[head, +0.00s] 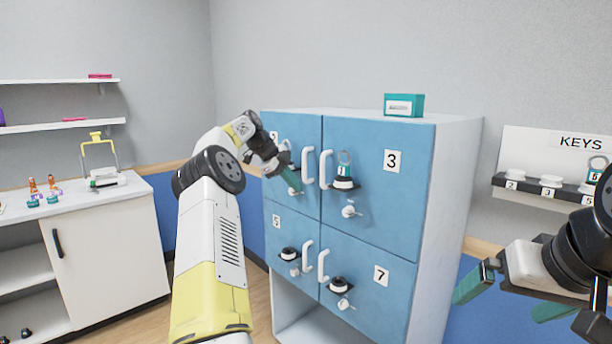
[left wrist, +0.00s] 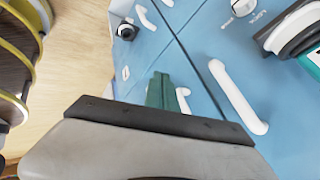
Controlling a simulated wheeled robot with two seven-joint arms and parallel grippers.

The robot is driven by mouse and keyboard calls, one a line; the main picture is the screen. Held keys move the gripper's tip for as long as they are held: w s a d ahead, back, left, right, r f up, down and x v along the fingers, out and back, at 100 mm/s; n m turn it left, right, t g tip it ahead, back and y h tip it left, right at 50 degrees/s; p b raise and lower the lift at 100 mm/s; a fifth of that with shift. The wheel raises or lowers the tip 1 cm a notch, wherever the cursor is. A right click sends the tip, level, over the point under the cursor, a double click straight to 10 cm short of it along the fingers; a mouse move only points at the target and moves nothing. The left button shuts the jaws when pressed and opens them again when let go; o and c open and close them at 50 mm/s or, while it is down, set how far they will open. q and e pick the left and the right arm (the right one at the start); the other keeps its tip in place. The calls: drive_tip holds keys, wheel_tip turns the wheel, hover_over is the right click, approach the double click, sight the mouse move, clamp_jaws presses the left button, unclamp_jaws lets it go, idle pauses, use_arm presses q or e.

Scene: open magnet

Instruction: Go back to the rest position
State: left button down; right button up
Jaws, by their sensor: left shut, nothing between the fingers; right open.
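My left gripper (head: 292,183) reaches in front of the upper left door of a blue cabinet (head: 376,250). Its green fingers are shut with nothing between them, and they hide part of that door's lock. In the left wrist view the shut green fingers (left wrist: 162,92) point at the blue doors, near a white handle (left wrist: 238,97). My right gripper (head: 508,292) is at the right edge of the head view, right of the cabinet. Its two green fingers are wide apart and empty.
The doors carry white handles, silver knobs and black-and-white round pieces. A tagged piece (head: 344,172) sits on door 3. A teal box (head: 404,105) stands on top. A KEYS rack (head: 545,185) is behind my right gripper. A white counter (head: 95,208) stands at the left.

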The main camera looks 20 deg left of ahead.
use_arm(q)
drive_tip(key=shift+w+v, duration=0.25)
drive_tip(key=shift+v, duration=1.85)
drive_tip(key=s+d+r+n+y, duration=0.1)
drive_tip(key=s+d+r+n, duration=0.1)
drive_tip(key=s+d+r, duration=0.3)
drive_tip(key=s+d+r+n+y, duration=0.1)
drive_tip(key=s+d+r+n, duration=0.15)
drive_tip(key=d, duration=0.45)
drive_tip(key=s+d+r+n+y, duration=0.1)
drive_tip(key=s+d+r+n, duration=0.1)
drive_tip(key=s+d, duration=0.4)
drive_tip(key=s+d+f+n, duration=0.1)
drive_tip(key=s+f+n, duration=0.3)
drive_tip(key=s, duration=0.5)
drive_tip(key=s+d+f+n+t, duration=0.1)
drive_tip(key=s+f+n, duration=0.3)
drive_tip(key=s, duration=0.6)
drive_tip(key=s+d+f+n, duration=0.2)
drive_tip(key=s+f+n, duration=0.2)
drive_tip(key=s, duration=0.6)
drive_tip(key=shift+s+n+t+y, duration=0.2)
drive_tip(key=shift+n+t+y, duration=0.15)
drive_tip(key=shift+t+y, duration=0.05)
drive_tip(key=shift+f, duration=0.1)
